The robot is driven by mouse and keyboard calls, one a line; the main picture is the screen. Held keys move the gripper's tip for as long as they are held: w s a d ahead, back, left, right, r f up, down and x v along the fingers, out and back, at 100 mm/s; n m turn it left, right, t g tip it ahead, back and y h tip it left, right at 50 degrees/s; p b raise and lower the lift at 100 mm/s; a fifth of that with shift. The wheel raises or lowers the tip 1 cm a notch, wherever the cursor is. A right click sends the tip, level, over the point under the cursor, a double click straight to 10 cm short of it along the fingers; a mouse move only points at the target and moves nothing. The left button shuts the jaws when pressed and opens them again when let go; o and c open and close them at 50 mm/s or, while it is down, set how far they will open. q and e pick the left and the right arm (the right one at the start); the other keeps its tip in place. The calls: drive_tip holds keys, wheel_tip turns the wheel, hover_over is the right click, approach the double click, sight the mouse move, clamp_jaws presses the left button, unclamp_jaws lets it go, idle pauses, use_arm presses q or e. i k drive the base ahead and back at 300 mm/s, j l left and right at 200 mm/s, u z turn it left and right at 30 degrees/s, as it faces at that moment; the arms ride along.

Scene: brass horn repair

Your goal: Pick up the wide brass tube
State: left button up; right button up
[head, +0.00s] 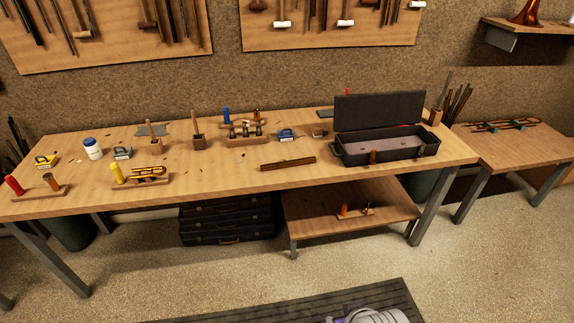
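I cannot pick out the wide brass tube with certainty; the objects are small from here. A short brown, copper-toned cylinder (50,182) stands upright on a wooden board at the left end of the workbench. Another small brownish piece (373,157) stands at the front of the open black case (404,151). Long, thin orange-brown pieces (512,124) lie on the side table at the right. Neither of my grippers is in view.
The long wooden workbench (220,176) carries a red-handled tool (14,184), a white jar (92,148), a yellow-handled tool (117,173) and a dark brown bar (288,163). A low shelf (318,222) and black toolboxes (228,219) are underneath. The floor in front is mostly open, with a dark mat (385,296).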

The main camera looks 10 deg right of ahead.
sight(305, 160)
drive_tip(key=u, duration=0.4)
drive_tip(key=i+l+u, duration=0.2)
drive_tip(key=l, duration=0.15)
drive_tip(key=l+u, duration=0.2)
drive_tip(key=i+l+u, duration=0.2)
drive_tip(key=l, duration=0.3)
drive_tip(key=i+l, duration=0.1)
drive_tip(key=l, duration=0.45)
drive_tip(key=i+l+u, duration=0.1)
drive_tip(key=l, duration=0.5)
drive_tip(key=i+l, duration=0.15)
drive_tip(key=l, duration=0.4)
drive_tip(key=i+l+u, duration=0.1)
drive_tip(key=l, duration=0.5)
